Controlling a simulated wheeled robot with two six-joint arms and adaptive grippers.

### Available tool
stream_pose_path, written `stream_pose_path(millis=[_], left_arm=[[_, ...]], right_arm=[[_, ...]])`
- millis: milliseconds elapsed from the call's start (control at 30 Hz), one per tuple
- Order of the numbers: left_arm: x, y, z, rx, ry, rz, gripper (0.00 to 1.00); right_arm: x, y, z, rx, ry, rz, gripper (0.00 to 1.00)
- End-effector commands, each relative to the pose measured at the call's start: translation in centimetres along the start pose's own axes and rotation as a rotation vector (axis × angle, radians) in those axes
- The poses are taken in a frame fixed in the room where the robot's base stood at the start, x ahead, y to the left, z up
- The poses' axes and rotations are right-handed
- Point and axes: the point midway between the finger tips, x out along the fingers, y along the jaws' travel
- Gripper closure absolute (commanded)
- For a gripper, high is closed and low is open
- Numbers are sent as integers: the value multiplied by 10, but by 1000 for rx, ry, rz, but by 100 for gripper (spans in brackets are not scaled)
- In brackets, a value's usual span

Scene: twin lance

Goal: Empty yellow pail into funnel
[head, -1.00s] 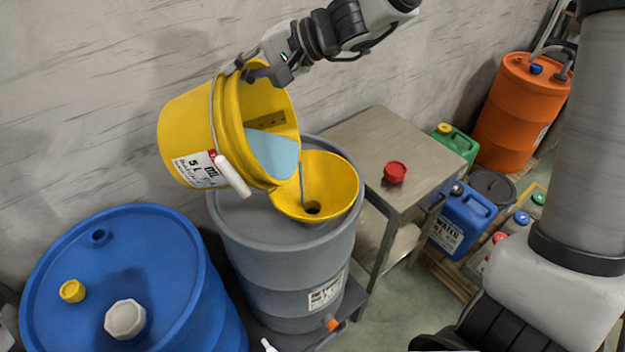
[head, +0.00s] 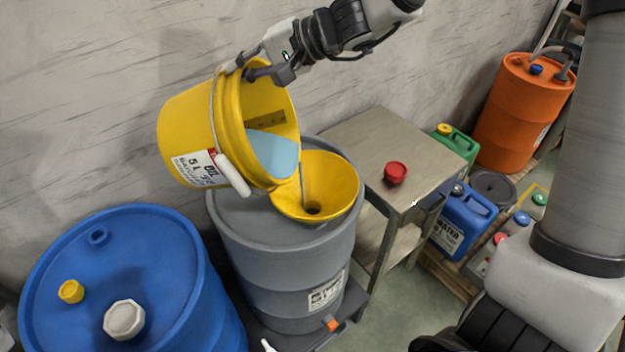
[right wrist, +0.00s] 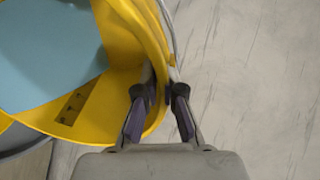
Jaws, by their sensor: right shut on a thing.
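The yellow pail (head: 187,128) is tilted to the right, its mouth over the yellow funnel (head: 335,178). Light blue liquid (head: 273,152) lies in the pail, and a thin blue stream runs from its lip into the funnel. The funnel stands on top of the grey drum (head: 250,225). My right gripper (head: 254,74) is shut on the pail's upper rim. The right wrist view shows its two fingers (right wrist: 160,108) on either side of the yellow pail wall (right wrist: 120,45). My left gripper is not in view.
A blue drum (head: 150,250) with a yellow and a white cap stands at left front. A metal table (head: 365,140) with a red cap (head: 395,172) is right of the grey drum. Green (head: 455,142) and blue canisters (head: 465,215) and an orange drum (head: 522,110) stand farther right.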

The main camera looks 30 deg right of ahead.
Motion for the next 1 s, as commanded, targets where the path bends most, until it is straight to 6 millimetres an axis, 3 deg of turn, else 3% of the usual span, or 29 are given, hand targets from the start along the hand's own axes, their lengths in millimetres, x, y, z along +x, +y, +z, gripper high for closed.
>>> stream_pose_path(millis=[1000], left_arm=[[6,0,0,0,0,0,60]], right_arm=[[-5,-2,0,0,1,-24,100]])
